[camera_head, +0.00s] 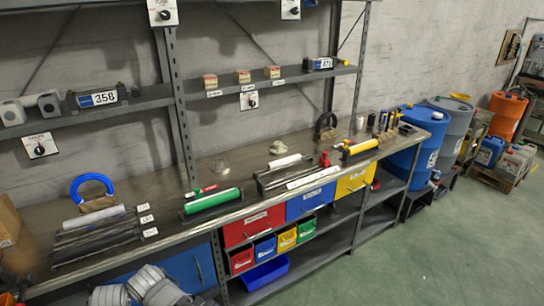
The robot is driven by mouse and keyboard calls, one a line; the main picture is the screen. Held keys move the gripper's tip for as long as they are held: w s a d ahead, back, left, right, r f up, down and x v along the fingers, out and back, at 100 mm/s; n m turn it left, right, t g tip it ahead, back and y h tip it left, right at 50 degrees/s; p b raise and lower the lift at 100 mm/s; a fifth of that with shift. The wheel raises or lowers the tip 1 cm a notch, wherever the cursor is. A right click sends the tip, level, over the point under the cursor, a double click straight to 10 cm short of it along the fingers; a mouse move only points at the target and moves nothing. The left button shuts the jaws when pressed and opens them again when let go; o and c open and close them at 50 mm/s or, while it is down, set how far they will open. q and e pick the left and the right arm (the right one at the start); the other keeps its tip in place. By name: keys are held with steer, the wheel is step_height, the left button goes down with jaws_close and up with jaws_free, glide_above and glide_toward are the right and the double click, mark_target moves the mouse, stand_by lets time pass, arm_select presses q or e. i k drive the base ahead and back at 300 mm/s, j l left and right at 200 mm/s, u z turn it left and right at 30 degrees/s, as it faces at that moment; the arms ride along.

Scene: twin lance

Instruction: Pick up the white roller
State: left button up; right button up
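Two white rollers show in the head view. One white roller (285,161) lies on the middle dark rack (272,183) on the workbench. Another white roller (93,217) lies on the left dark rack (95,242), in front of a blue arch-shaped handle (91,182). A green roller (212,199) lies between these racks, and a yellow roller (361,147) lies farther right. Neither white roller is held. No fingertips of my left or right gripper can be made out.
The workbench (238,172) carries small number cards and tools. Shelves above hold small boxes (243,76). Red, blue and yellow drawers (311,200) and small bins hang below. A blue drum (421,130) stands at the right end. The green floor (440,255) at front right is clear.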

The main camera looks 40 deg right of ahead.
mark_target(297, 158)
steer(key=i+l, duration=0.25)
steer(key=l, duration=0.15)
steer(key=i+l+u, duration=0.15)
steer(key=l, duration=0.3)
steer(key=l+u, duration=0.15)
steer(key=l, duration=1.5)
